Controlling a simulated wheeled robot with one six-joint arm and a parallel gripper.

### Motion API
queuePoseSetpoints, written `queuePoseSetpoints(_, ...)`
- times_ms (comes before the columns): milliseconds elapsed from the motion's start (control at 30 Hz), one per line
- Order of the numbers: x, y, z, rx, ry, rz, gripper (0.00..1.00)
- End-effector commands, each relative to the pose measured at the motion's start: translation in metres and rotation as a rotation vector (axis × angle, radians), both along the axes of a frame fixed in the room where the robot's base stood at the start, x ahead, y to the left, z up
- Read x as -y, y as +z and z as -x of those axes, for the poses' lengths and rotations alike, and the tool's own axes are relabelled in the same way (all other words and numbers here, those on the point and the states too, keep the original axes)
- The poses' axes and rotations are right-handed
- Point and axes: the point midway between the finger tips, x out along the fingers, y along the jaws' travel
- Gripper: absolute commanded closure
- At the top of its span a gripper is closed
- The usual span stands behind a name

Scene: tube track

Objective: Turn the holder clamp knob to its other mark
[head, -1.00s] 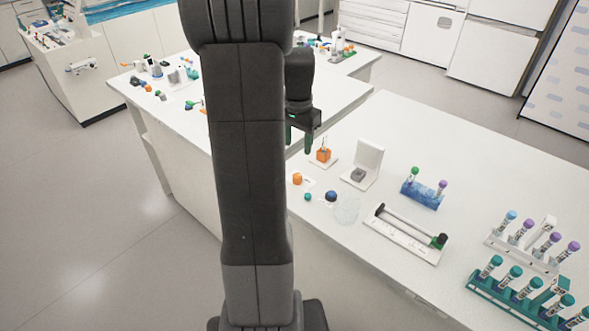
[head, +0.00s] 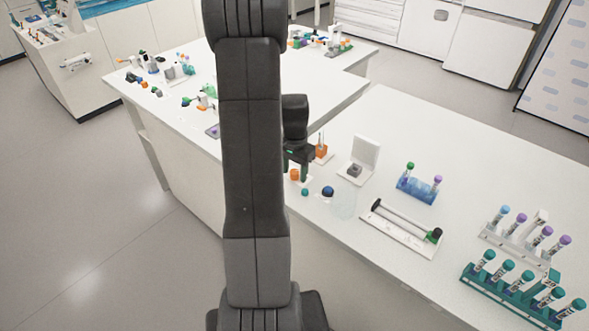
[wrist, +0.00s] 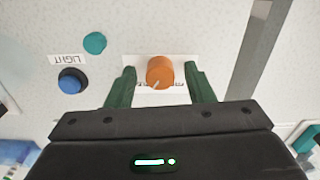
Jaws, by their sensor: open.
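The orange knob (wrist: 160,73) sits on a white label plate (wrist: 138,62) in the wrist view, with a pale pointer line toward its lower left. Part of the plate's print is hidden by the knob and fingers. My gripper (wrist: 160,68) is open, with one green finger on each side of the knob and a visible gap to it on both sides. Whether the fingertips are down at knob height is hard to tell. In the head view the orange knob (head: 294,175) shows just left of my gripper (head: 300,177).
A blue knob (wrist: 71,80) labelled LIGHT and a teal button (wrist: 95,43) are left of the orange knob.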

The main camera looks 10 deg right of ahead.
Motion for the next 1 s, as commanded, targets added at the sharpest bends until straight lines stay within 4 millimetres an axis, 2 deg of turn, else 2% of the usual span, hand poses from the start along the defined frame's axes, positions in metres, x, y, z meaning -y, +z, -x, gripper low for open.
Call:
queuePoseSetpoints(33, 0.0000, 0.0001, 0.0000, 0.000, 0.000, 0.000, 0.52)
queuePoseSetpoints(267, 0.0000, 0.0003, -0.0001, 0.000, 0.000, 0.000, 0.97)
queuePoseSetpoints(667, 0.0002, -0.0005, -0.0004, 0.001, 0.068, 0.000, 0.96)
queuePoseSetpoints(1000, 0.0002, -0.0011, -0.0008, 0.003, 0.327, 0.001, 0.96)
